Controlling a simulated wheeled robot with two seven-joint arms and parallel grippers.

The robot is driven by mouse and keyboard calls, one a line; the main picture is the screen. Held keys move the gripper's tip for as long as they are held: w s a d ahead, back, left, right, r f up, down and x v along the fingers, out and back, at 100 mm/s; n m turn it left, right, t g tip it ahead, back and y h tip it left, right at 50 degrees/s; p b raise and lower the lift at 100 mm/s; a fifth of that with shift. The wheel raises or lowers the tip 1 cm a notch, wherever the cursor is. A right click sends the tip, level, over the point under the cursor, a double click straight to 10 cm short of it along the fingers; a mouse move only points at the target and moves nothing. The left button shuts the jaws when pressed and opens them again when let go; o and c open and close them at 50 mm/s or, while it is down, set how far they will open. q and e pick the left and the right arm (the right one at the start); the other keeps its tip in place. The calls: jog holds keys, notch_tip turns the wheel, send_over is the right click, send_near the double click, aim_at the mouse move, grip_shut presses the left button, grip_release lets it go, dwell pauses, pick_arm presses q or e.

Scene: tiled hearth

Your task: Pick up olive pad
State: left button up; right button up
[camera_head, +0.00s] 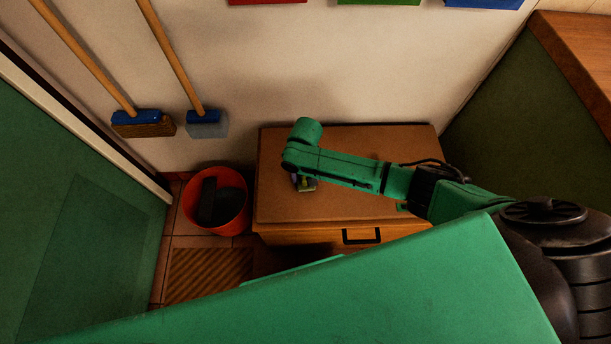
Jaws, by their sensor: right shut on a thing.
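A small olive-green piece, the olive pad (307,187), shows at the left part of the top of a brown wooden cabinet. My right gripper (303,182) points down under the end of my green right arm and is shut on the pad. The fingers are small and mostly hidden by the wrist above them. I cannot tell whether the pad touches the cabinet top or is just above it. My left gripper is not in view.
The cabinet (400,147) has a dark drawer handle (361,236) and stands against the wall. An orange bucket (217,228) with dark things inside stands left of it. A striped mat (208,275) lies on the tiles.

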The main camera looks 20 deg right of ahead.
notch_tip(320, 180, up, 20)
jog(key=p, duration=0.5)
